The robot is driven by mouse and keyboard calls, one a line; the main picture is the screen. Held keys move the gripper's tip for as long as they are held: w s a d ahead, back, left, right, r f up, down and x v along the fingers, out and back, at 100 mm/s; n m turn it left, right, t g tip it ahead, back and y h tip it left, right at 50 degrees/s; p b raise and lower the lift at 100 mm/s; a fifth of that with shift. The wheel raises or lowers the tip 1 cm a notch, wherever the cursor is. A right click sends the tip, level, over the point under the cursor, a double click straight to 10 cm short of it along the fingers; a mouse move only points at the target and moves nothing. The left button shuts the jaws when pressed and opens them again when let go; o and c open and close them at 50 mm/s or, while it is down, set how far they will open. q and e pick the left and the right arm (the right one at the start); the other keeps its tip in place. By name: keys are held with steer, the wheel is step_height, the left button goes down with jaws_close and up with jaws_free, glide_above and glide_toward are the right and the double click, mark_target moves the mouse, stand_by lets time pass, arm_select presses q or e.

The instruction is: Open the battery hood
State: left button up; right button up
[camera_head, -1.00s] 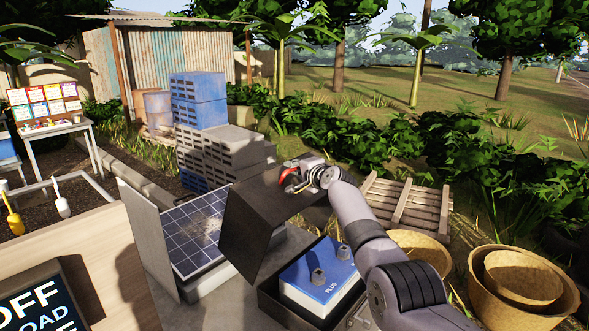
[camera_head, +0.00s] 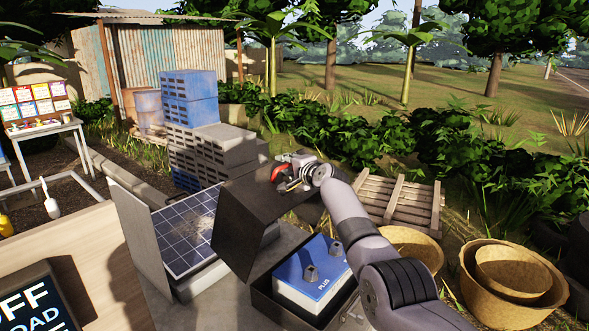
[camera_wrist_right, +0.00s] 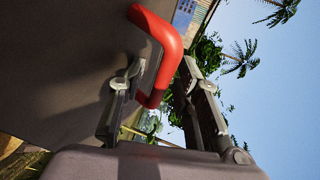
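The battery hood (camera_head: 240,222) is a dark box-shaped cover, tilted up on the left side of the battery box. The battery (camera_head: 303,292), with a blue top marked PLUS, is exposed in the dark box below. The hood's red handle (camera_head: 279,172) is partly hidden by my right gripper (camera_head: 290,175). In the right wrist view the red handle (camera_wrist_right: 170,45) passes between the spread fingers of the right gripper (camera_wrist_right: 163,66), with a gap beside it. The hood's dark face (camera_wrist_right: 60,70) fills the left of that view. My left gripper is not in view.
A solar panel (camera_head: 188,232) leans left of the hood. A wooden pallet (camera_head: 400,203) and woven baskets (camera_head: 470,285) lie to the right. A wooden surface (camera_head: 95,255) is at the front left.

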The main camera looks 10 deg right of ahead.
steer(key=shift+s+d, duration=0.25)
steer(key=shift+s, duration=0.35)
steer(key=v, duration=1)
steer(key=shift+s, duration=0.35)
